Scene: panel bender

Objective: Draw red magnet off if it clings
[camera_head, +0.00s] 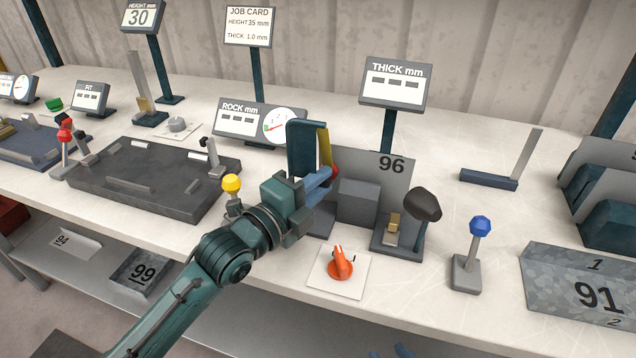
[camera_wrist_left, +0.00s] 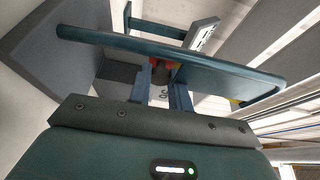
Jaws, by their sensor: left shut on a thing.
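My left gripper (camera_head: 322,180) is shut on a small red piece (camera_head: 334,171) beside a tall dark teal plate with a yellow edge (camera_head: 325,146). In the left wrist view, the left gripper (camera_wrist_left: 163,85) has its blue fingers around something red (camera_wrist_left: 154,64), partly hidden by a teal plate (camera_wrist_left: 225,80). An orange-red piece with a forked top (camera_head: 341,265) sits on a white square pad (camera_head: 322,284). I cannot tell which of the red pieces is the magnet. My right gripper (camera_head: 390,352) shows only as two separate blue tips at the bottom edge.
A grey sheet marked 96 (camera_head: 392,165) stands behind the left gripper, with a dark-knobbed stand (camera_head: 422,204) to its right. A dark tray (camera_head: 150,178) is left. Bare tabletop lies around the blue-knobbed post.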

